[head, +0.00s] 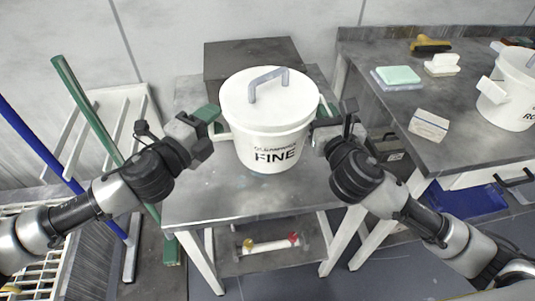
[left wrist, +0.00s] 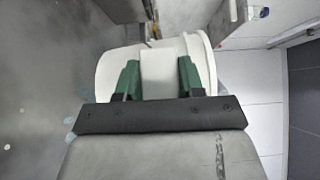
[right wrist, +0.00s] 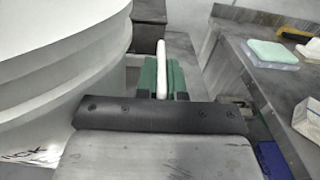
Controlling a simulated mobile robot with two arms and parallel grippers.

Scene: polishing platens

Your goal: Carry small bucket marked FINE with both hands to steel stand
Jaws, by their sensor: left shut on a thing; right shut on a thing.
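The small white bucket marked FINE (head: 272,125) is upright with its lid on, over the top of the steel stand (head: 200,200) in the head view. I cannot tell whether its base touches the top. My left gripper (head: 214,119) is shut on the bucket's left handle; in the left wrist view the green fingers sit either side of the white handle (left wrist: 162,75). My right gripper (head: 323,116) is shut on the right handle, which shows as a thin white bar (right wrist: 161,70) between green fingers in the right wrist view.
A dark box (head: 225,60) stands behind the bucket. The bench (head: 455,140) at right holds another white bucket (head: 515,95), a block (head: 429,124), a green-topped pad (head: 398,76) and brushes. A white rack and green and blue poles (head: 85,110) stand at left.

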